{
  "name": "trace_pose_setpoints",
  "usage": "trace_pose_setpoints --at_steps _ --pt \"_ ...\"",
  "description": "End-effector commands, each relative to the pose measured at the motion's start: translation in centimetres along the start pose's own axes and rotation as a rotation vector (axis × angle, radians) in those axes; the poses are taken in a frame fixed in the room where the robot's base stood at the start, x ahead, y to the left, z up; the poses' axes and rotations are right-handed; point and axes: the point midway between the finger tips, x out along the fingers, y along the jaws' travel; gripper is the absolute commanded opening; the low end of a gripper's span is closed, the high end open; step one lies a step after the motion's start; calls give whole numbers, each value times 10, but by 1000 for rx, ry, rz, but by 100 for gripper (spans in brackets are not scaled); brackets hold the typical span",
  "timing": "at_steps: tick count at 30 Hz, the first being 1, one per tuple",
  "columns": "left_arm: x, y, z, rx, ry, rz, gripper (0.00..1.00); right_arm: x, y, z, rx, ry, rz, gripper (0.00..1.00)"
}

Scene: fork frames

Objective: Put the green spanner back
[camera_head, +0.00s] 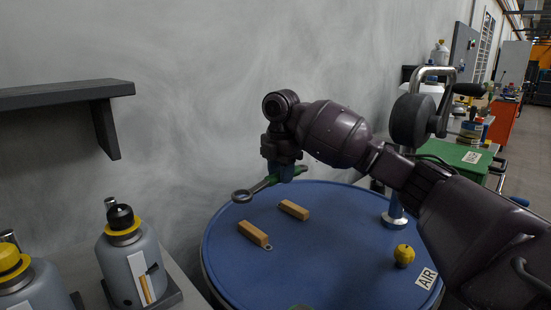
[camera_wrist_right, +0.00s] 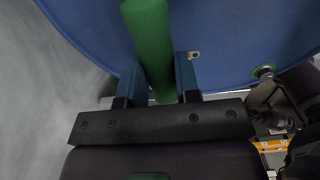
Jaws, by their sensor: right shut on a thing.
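In the right wrist view the green handle (camera_wrist_right: 148,45) runs between the two fingers of my right gripper (camera_wrist_right: 159,82). My left gripper is not in view.
Grey bottles (camera_head: 133,265) stand at lower left. A dark shelf (camera_head: 65,95) is on the wall.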

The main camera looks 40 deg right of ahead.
Motion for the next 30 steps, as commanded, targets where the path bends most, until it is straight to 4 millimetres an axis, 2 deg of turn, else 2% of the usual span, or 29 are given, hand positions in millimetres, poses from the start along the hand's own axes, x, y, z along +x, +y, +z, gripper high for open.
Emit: trace_pose_setpoints --at_steps 1,3,12,18,30 --pt "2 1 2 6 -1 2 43 18 0 0 0 -1 -9 0" --pt "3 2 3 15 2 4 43 34 0 0 1 -1 -9 0" --pt "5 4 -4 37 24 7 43 78 0 0 0 -1 -1 0" --pt "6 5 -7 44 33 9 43 89 0 0 -1 -1 3 0" --pt "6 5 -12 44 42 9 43 91 0 0 -1 -1 3 0"
